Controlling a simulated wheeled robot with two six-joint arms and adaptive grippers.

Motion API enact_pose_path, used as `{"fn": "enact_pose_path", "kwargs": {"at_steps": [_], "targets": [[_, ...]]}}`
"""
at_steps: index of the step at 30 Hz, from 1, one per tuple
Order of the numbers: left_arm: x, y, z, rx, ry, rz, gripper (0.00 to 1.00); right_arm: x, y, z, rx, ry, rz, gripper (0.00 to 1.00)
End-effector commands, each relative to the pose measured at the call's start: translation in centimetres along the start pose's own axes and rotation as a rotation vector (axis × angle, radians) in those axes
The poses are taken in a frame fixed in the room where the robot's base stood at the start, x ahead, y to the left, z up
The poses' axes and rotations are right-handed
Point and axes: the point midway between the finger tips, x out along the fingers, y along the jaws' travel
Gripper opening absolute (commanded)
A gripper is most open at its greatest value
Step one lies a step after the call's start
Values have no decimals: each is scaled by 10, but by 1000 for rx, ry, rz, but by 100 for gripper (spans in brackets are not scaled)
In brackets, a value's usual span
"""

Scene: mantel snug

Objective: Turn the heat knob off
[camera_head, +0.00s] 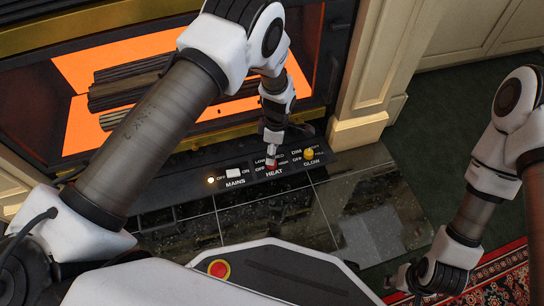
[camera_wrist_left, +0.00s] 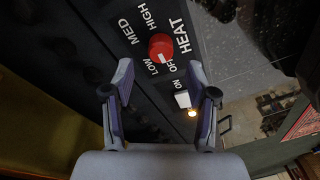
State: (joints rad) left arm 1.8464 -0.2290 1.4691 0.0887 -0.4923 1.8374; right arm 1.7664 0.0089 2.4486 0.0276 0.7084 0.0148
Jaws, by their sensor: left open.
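The red heat knob (camera_head: 272,165) is on the dark control panel below the fire. In the left wrist view the knob (camera_wrist_left: 160,46) is clear, with OFF, LOW, MED and HIGH printed around it. A small pale mark on its lower edge faces the LOW and OFF labels; I cannot tell exactly which. My left gripper (camera_head: 272,137) is just above the knob and partly covers its labels in the head view. In the wrist view the left fingers (camera_wrist_left: 160,86) are open and empty, apart from the knob. My right gripper (camera_head: 402,284) is low at the right, away from the panel.
Left of the knob are a white mains switch (camera_head: 233,173) and a lit indicator (camera_head: 211,180). A yellow glow knob (camera_head: 309,154) is close on the right. The glowing fireplace with dark logs (camera_head: 135,80) is behind. Black hearth tiles (camera_head: 262,215) in front are clear.

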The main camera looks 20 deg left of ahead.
Motion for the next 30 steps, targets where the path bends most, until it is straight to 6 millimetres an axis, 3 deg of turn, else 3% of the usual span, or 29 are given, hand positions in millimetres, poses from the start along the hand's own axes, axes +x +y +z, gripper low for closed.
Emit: {"fn": "enact_pose_path", "kwargs": {"at_steps": [6, 10, 30], "targets": [[-56, 0, 0, -1, 1, 3, 57, 0, 0, 0, 0, 0, -1, 40], [-73, 0, 0, 0, 1, 1, 57, 0, 0, 0, 0, 0, -1, 40], [-77, 0, 0, 0, 1, 0, 57, 3, 2, 0, 1, -2, -20, 40]]}}
